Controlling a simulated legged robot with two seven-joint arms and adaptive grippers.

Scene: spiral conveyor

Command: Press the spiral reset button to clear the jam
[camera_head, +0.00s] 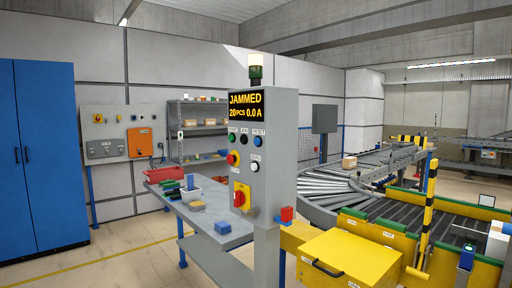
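A grey control panel (278,180) stands upright in the middle of the head view. Its display (246,105) reads "JAMMED", "20PCS 0.0 A". Below it is a row with a green button (232,139), a black button (245,141) and a blue button (258,143) whose label appears to read "RESET". Lower are a red button (231,159) and a white button (255,167) with a label too small to read. A red knob (239,198) sits on a yellow plate. Neither of my grippers is in view.
A roller conveyor (325,190) curves behind the panel on the right, with a carton (349,162) on it. A yellow box (350,258) with a handle stands front right. A grey workbench (205,222) with bins is left of the panel. Floor at front left is clear.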

